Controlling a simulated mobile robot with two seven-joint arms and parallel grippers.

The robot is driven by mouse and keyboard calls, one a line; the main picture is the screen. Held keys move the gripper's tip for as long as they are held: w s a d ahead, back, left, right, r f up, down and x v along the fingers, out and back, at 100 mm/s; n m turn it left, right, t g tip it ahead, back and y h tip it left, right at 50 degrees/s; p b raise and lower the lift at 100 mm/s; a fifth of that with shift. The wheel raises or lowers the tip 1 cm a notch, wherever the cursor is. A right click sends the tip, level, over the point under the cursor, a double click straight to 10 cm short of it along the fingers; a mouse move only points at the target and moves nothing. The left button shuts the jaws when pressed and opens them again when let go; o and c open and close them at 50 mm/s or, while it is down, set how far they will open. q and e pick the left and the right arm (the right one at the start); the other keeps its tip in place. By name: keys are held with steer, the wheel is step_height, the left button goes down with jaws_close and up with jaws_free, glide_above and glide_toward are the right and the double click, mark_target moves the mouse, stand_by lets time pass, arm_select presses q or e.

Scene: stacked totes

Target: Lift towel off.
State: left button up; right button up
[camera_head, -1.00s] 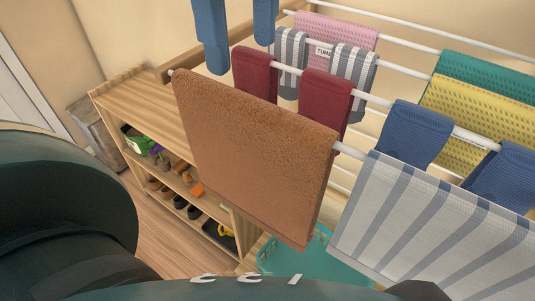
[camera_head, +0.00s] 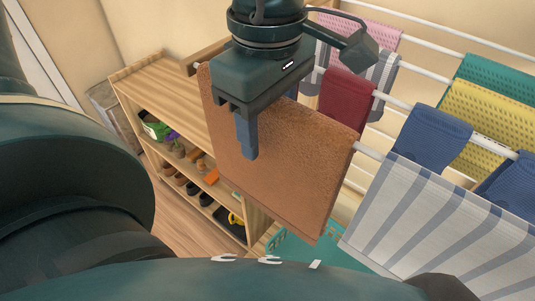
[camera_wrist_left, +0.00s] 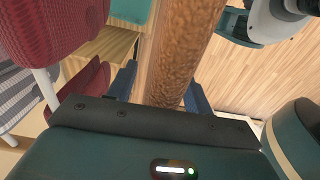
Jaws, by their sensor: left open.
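The brown towel (camera_head: 285,165) hangs over a white rail of the drying rack, in front of the other laundry. My left gripper (camera_head: 266,125) is over the towel's top edge in the head view. One blue finger is in front of the towel; the other is mostly hidden behind it. In the left wrist view the towel (camera_wrist_left: 178,55) runs between the two spread fingers of the left gripper (camera_wrist_left: 162,88), with gaps showing at the sides. The jaws are open. My right gripper is not in view.
Dark red cloths (camera_head: 347,98), blue cloths (camera_head: 432,137) and a striped cloth (camera_head: 415,220) hang close by on the rack. A wooden shelf (camera_head: 160,85) with shoes and plants stands at left. A teal basket (camera_head: 290,255) is below the towel.

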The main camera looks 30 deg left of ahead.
arm_select(q)
steer(key=shift+c, duration=0.3)
jaws_close()
stand_by(0.3)
